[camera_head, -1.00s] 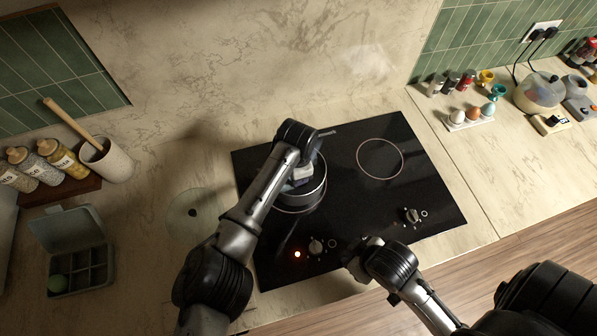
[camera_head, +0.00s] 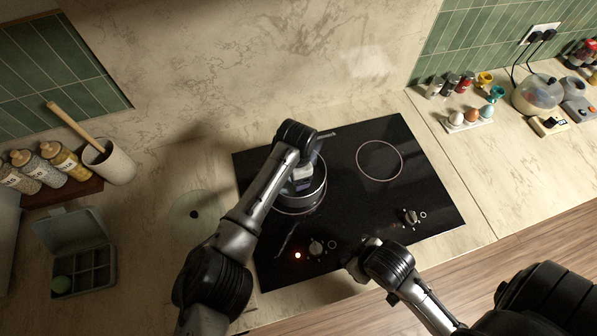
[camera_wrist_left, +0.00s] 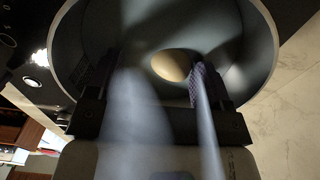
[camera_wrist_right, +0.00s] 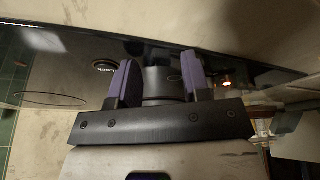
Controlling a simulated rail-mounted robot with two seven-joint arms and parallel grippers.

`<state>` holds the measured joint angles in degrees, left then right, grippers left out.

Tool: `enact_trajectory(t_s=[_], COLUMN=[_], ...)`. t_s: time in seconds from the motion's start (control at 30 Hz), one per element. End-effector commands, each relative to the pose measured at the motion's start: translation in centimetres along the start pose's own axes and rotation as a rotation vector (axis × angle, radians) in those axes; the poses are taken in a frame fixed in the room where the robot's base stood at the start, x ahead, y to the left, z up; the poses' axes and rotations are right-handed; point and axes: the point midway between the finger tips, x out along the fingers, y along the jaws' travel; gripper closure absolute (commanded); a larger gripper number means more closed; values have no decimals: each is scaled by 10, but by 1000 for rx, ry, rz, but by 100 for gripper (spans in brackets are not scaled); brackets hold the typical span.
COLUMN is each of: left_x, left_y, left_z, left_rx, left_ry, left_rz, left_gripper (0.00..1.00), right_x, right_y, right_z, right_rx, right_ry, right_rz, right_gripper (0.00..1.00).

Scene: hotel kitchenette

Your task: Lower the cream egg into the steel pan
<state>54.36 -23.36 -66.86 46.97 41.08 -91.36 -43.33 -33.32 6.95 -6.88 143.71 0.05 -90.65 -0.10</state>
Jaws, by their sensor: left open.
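The steel pan (camera_head: 312,198) stands on the left part of the black hob. My left gripper (camera_head: 303,183) points down into it, partly hidden by my own wrist. In the left wrist view the cream egg (camera_wrist_left: 171,66) is inside the pan (camera_wrist_left: 258,50), between the open fingers (camera_wrist_left: 155,80). The egg is close beside the right-hand finger; I cannot tell whether they touch. My right gripper (camera_head: 354,266) is near the front edge of the hob, with its fingers (camera_wrist_right: 160,82) apart.
The hob (camera_head: 375,220) has a front knob (camera_head: 316,247) with a red light beside it and another knob (camera_head: 411,216). A glass lid (camera_head: 195,212) lies left of the hob. An open egg box (camera_head: 85,262) is far left. An egg holder (camera_head: 468,122) stands right.

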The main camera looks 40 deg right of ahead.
Motion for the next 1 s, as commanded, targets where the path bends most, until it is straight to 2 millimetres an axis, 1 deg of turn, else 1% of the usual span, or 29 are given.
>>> enact_trajectory(t_s=[0.03,0.17,0.5,0.6,0.77,1.0], left_x=[-7,-19,-56,-64,-71,-70], left_y=[0,0,1,1,1,0], left_z=[0,2,6,7,8,8], left_rx=[-1,-4,-12,-14,-16,-22], left_ry=[0,1,1,2,2,2], left_rz=[0,1,1,1,2,1], left_gripper=[27,27,27,27,27,27], right_x=[-3,-8,-48,-57,-63,-63], right_y=[0,-1,-1,0,1,4], right_z=[-1,-2,-17,-20,-22,-20], right_rx=[0,0,6,7,6,-2], right_ry=[-8,-26,-21,-21,-22,-25], right_rz=[-3,-6,-7,-5,-3,4], right_gripper=[57,57,57,57,57,57])
